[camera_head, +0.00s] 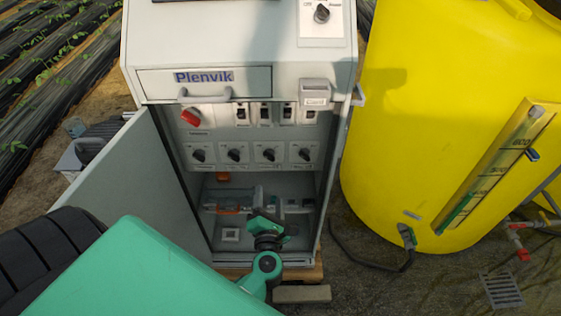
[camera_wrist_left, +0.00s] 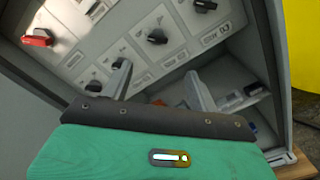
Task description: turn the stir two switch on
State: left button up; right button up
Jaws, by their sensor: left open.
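Inside the open cabinet, a panel carries a row of black rotary knobs: first (camera_head: 199,156), second (camera_head: 234,155), third (camera_head: 269,155) and fourth (camera_head: 304,154). Above them are several dark rocker switches (camera_head: 265,114) and a red rotary handle (camera_head: 191,117), also in the left wrist view (camera_wrist_left: 38,38). My left gripper (camera_head: 268,222) is below the knob row, in front of the lower compartment. In the left wrist view its fingers (camera_wrist_left: 157,72) are apart and empty, with a black knob (camera_wrist_left: 157,37) beyond them.
The cabinet door (camera_head: 148,185) stands open at the left. A drawer front with a handle (camera_head: 205,94) and a grey latch (camera_head: 315,93) sit above the opening. Pipe fittings (camera_head: 235,205) fill the lower compartment. A yellow tank (camera_head: 420,130) stands close at the right.

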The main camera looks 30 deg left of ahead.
pick_arm(q)
jog(key=p, duration=0.2)
send_near(270, 158)
jog(key=x, duration=0.7)
jog(key=shift+w+a, duration=0.35)
jog(key=shift+w, duration=0.2)
pick_arm(e)
jog(key=s, duration=0.2)
jog(key=shift+s+r, duration=0.1)
jog(key=shift+s, duration=0.2)
